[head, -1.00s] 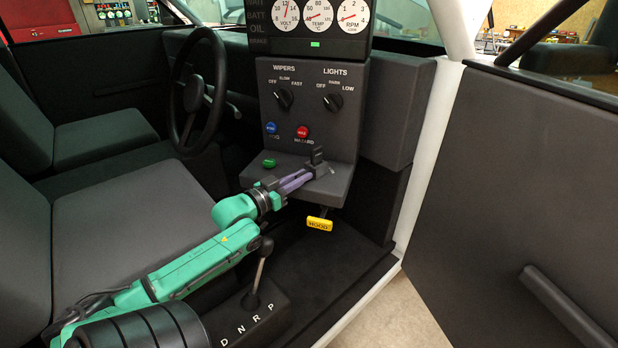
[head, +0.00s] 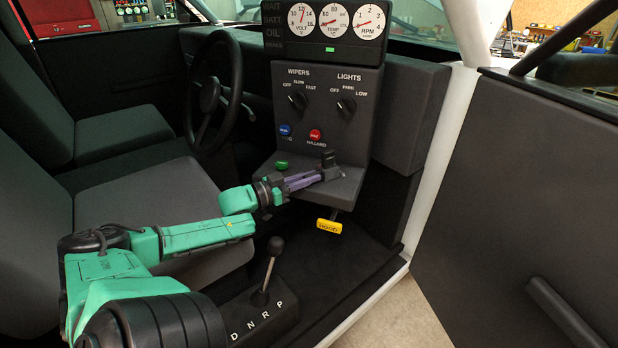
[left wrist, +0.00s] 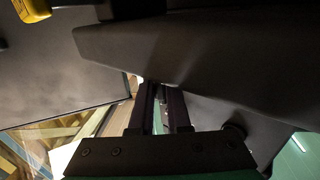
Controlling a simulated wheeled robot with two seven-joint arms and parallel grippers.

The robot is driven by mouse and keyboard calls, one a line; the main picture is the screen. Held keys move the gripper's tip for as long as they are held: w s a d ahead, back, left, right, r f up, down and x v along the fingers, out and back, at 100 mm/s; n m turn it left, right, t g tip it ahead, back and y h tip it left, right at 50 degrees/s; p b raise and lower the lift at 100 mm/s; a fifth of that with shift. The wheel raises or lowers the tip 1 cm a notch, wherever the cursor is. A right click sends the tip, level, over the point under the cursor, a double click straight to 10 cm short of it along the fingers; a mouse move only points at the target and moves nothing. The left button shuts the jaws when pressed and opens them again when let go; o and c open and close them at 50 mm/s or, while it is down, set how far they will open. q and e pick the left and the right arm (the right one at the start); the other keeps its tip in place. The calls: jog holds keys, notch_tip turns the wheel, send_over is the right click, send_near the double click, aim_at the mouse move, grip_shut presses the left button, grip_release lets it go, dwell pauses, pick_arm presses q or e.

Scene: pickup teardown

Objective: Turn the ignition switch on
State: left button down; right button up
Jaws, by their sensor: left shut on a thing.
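The ignition switch, a small black upright piece (head: 330,161), stands at the right part of the dark ledge below the dash panel. My left gripper (head: 319,178) reaches it from the left, with its purple fingers lying low across the ledge. The fingers are shut on the switch, though their tips partly hide the grip. In the left wrist view the two dark fingers (left wrist: 165,95) run up to the dark underside and edge of the ledge, with a narrow gap between them. The switch is not clear there. My right gripper is not in view.
A green button (head: 281,164) sits on the ledge left of the fingers. A yellow hood handle (head: 329,226) hangs below it. The gear lever (head: 271,262) stands below my forearm. The steering wheel (head: 210,92) is at the left, and the open door (head: 540,190) at the right.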

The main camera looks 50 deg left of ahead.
pick_arm(q)
jog(key=c, duration=0.9)
grip_release()
